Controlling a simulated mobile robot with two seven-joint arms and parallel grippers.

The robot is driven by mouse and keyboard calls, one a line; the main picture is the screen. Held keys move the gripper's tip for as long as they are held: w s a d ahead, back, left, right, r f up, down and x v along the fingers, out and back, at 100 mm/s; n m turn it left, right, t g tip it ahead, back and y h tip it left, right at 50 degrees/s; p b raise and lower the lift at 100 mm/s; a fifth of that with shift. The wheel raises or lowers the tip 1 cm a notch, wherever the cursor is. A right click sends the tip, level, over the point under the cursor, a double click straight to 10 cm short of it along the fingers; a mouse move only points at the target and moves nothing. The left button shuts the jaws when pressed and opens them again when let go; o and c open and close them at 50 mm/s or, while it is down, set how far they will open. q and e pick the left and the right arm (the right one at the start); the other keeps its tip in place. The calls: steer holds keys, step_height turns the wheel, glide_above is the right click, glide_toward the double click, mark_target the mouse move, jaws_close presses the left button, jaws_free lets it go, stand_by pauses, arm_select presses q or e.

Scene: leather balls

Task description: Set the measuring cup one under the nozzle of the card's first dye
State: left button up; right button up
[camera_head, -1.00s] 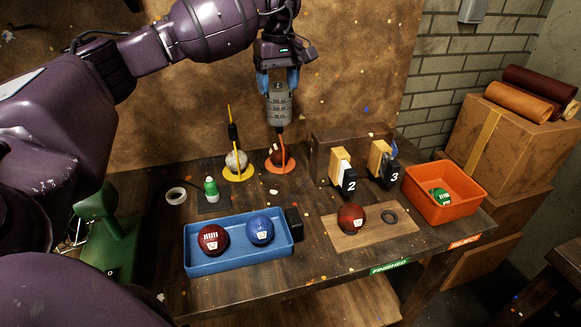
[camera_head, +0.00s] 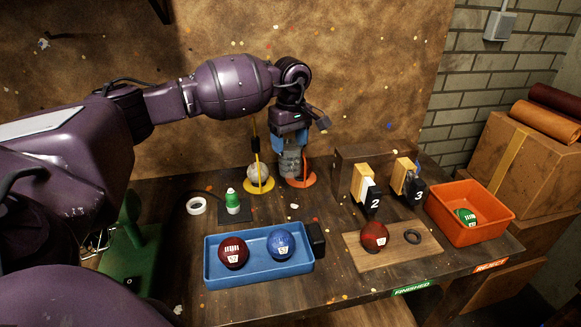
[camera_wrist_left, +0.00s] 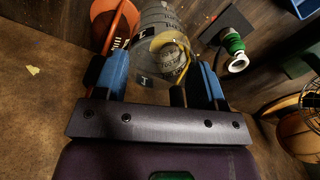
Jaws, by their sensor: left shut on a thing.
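My left gripper (camera_head: 291,140) points down with blue fingers shut on a grey ringed cylinder (camera_head: 290,163). In the left wrist view the cylinder (camera_wrist_left: 158,22) looks partly see-through and has dark marks. It hangs over or in front of the orange disc (camera_head: 296,182); I cannot tell if it touches. The yellow disc (camera_head: 258,187) with a pale ball (camera_head: 258,173) is just left of it. Black pieces marked 2 (camera_head: 372,197) and 3 (camera_head: 414,187) are on wooden blocks to the right. I cannot make out a card, or a cup marked one. My right gripper is not in view.
A blue tray (camera_head: 214,272) holds a red and a blue ball. A wooden board (camera_head: 362,262) holds a red ball and a black ring. An orange bin (camera_head: 487,233) holds a green ball.

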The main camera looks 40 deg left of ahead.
mark_target(289, 167)
arm_select(q)
steer(key=shift+f, duration=4.05)
steer(key=shift+f, duration=0.15)
steer(key=o, duration=0.6)
